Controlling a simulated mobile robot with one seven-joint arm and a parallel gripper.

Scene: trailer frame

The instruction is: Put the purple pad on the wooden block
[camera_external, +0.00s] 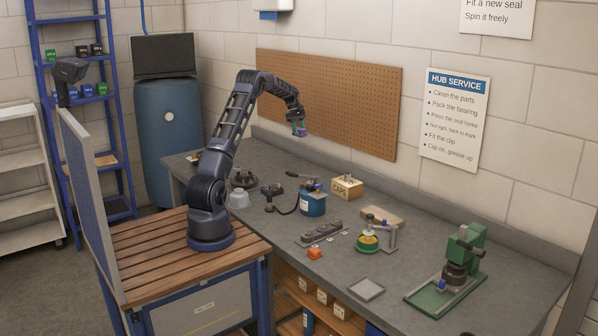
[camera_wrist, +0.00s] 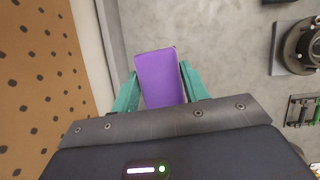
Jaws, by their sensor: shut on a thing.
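The purple pad (camera_wrist: 160,78) is between the two green fingers of my gripper (camera_wrist: 160,92) in the wrist view, and the fingers press on its sides. In the external view my gripper (camera_external: 299,127) is raised well above the back of the bench, in front of the pegboard, and the pad is only a small patch there. A light wooden block (camera_external: 383,215) lies flat on the bench, right of centre, behind a small metal stand. The block does not show in the wrist view.
The grey bench (camera_external: 335,275) holds a wooden CAPS box (camera_external: 347,187), a blue can (camera_external: 312,200), a green-and-yellow device (camera_external: 367,242), an orange piece (camera_external: 314,253) and a green press (camera_external: 462,262). The pegboard (camera_external: 330,95) and wall are close behind my gripper. The bench front has bare areas.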

